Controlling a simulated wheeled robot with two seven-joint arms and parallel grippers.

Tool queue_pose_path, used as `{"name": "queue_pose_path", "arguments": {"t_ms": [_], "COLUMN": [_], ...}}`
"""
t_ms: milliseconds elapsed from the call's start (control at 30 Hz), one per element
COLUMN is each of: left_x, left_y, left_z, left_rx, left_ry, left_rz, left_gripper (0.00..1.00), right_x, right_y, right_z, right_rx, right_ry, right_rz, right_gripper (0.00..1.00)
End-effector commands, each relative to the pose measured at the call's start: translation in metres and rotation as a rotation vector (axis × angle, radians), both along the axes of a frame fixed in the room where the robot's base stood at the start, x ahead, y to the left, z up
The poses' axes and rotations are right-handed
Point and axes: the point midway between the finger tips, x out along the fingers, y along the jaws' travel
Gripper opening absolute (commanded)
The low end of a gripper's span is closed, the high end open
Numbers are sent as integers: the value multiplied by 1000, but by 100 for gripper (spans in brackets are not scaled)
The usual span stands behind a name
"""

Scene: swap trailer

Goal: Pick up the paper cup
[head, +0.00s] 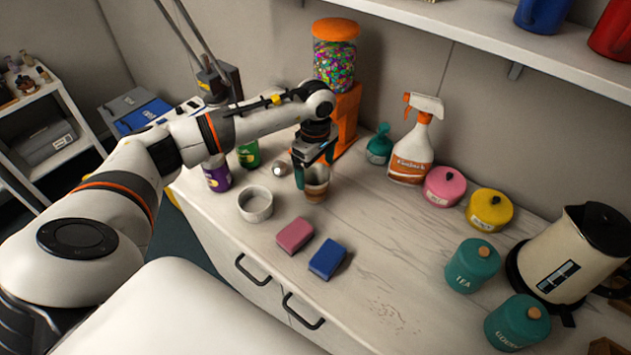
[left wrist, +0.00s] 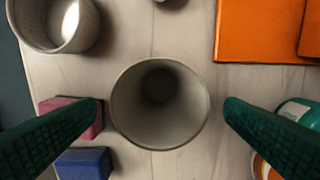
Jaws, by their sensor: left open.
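The paper cup (head: 316,185) is brown and white and stands upright on the worktop, in front of the orange candy dispenser. In the left wrist view I look down into the open paper cup (left wrist: 160,104), which lies between my fingers. My left gripper (head: 311,172) is over the cup, pointing down, and hides part of its rim. In the left wrist view the two green fingers of my left gripper (left wrist: 163,110) are spread, with a gap between each and the cup. My right gripper does not show.
A white bowl (head: 255,204), a pink sponge (head: 295,235) and a blue sponge (head: 328,259) lie near the cup. The candy dispenser (head: 347,115) stands close behind. A spray bottle (head: 411,153), a teal bottle (head: 379,147) and several canisters stand right. The worktop's front middle is clear.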

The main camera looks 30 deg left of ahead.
Motion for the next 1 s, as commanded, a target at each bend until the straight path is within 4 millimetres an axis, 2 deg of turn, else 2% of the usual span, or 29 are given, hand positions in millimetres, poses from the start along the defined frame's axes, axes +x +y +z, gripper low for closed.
{"name": "queue_pose_path", "arguments": {"t_ms": [33, 200, 433, 467, 733, 1000], "left_x": [-2, -1, 0, 0, 0, 0], "left_y": [-1, 0, 0, 0, 0, 0], "left_z": [-3, -24, -28, -27, -27, -27], "left_rx": [-1, -1, -1, -1, -1, -1], "left_ry": [5, 1, -1, -1, -1, -1], "left_rz": [-1, 1, -1, -1, -1, -1], "left_gripper": [92, 92, 92, 91, 47, 47], "right_x": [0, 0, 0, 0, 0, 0], "right_y": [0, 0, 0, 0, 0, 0], "right_z": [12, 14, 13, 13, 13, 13], "right_rx": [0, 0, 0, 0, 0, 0], "right_ry": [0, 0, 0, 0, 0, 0], "right_rz": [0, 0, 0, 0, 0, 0], "right_gripper": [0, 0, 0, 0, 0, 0]}}
